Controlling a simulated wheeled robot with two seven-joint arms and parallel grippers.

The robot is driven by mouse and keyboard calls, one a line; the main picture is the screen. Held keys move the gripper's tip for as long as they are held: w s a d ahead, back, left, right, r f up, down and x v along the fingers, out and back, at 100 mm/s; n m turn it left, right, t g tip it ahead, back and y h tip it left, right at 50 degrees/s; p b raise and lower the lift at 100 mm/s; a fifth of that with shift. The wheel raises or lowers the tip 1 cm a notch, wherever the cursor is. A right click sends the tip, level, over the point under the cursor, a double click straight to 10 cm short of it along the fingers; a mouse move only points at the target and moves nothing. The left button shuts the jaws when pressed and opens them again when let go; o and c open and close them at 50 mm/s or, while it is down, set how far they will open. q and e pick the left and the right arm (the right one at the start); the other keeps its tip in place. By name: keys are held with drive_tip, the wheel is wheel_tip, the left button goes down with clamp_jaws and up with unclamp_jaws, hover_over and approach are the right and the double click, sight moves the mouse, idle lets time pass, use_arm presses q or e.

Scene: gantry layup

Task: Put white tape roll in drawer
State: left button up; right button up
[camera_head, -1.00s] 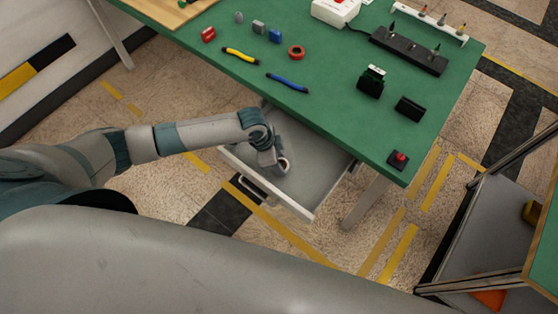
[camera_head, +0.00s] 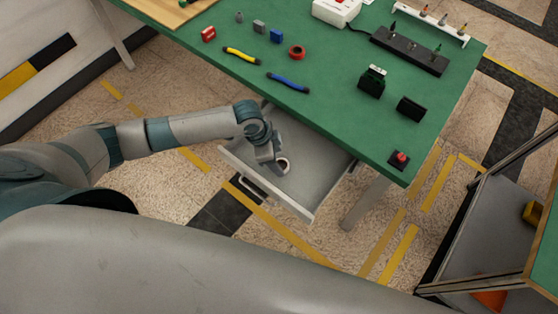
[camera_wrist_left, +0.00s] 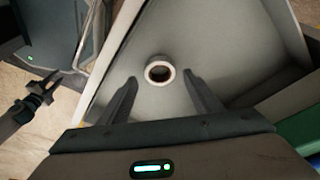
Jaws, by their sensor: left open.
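The white tape roll (camera_head: 284,165) lies flat in the open drawer (camera_head: 313,165) under the green table. In the left wrist view the roll (camera_wrist_left: 160,69) rests on the drawer's pale floor, its hole facing up. My left gripper (camera_head: 278,167) is over the drawer, just beside the roll in the head view. In the left wrist view its two fingers (camera_wrist_left: 160,78) are spread apart, with the roll beyond and between their tips, not clasped. My right gripper (camera_wrist_left: 40,88) shows small at the left of the wrist view, its fingers apart and empty; it is outside the head view.
The drawer's front handle (camera_head: 251,189) faces me. A shelf frame stands at the right.

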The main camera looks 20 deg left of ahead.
use_arm(q)
drive_tip(key=b+v, duration=0.1)
drive_tip(key=v, duration=0.8)
drive_tip(key=shift+r, duration=0.1)
